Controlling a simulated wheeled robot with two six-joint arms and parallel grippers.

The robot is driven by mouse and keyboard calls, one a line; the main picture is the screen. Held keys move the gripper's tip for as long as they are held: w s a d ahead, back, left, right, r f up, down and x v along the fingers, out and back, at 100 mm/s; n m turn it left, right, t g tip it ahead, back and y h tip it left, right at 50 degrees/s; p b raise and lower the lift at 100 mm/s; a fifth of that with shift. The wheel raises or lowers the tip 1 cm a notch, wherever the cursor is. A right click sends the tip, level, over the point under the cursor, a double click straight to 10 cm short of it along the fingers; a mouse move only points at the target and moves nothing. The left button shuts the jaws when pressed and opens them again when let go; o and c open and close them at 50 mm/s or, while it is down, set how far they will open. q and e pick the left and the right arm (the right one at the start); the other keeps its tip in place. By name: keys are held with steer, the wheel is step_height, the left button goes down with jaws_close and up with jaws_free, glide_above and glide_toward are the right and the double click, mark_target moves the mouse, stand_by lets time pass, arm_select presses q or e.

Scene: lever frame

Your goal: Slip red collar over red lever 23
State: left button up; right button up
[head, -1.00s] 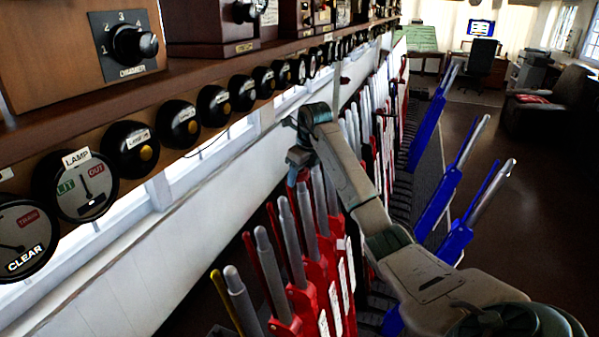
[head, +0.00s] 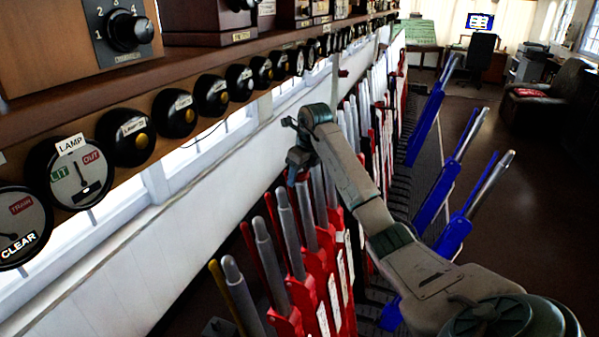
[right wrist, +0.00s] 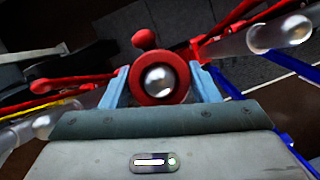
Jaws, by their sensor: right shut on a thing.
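My right gripper (head: 298,160) is among the lever tops in the head view, its fingers pointing down. In the right wrist view its two pale blue fingers are shut on the red collar (right wrist: 137,84), one on each side. The collar is a thick red ring. A shiny silver lever tip (right wrist: 159,79) shows inside its hole. I cannot tell how far the collar sits down the lever. The lever's number cannot be read, so I cannot tell if it is lever 23. My left gripper is not in view.
Silver-topped red levers (head: 267,245) stand close together in a row in front of the gripper. Blue levers (head: 431,200) lean out to the right. A wooden shelf with round dials (head: 82,172) runs along the left. The floor at the right is open.

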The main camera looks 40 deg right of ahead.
steer(key=o, duration=1)
steer(key=shift+o, duration=0.4)
steer(key=shift+p+v, duration=0.9)
steer(key=shift+v, duration=0.35)
steer(key=shift+p+v, duration=0.45)
steer(key=shift+v, duration=2.8)
